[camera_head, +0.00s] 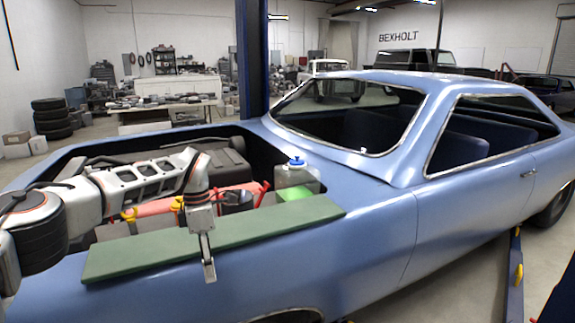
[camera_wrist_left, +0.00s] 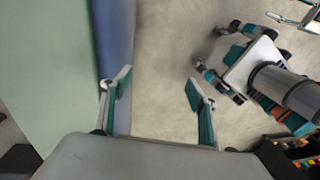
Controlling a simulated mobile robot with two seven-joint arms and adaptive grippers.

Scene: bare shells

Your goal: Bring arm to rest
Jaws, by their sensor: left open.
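My left arm comes in from the left in the head view, over the open engine bay of a blue car (camera_head: 350,235). Its gripper (camera_head: 209,268) points down beside the outer edge of a green fender mat (camera_head: 265,224). The mat (camera_wrist_left: 45,65) and the strip of blue fender lie to the left of the fingers there. The left gripper is open and empty.
A clear reservoir (camera_head: 293,178) with a blue cap and green fluid stands in the engine bay, near red and yellow parts. A blue lift post (camera_head: 251,60) rises behind the car. Tires (camera_head: 52,118) are stacked at the far left. Open floor lies beside the fender.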

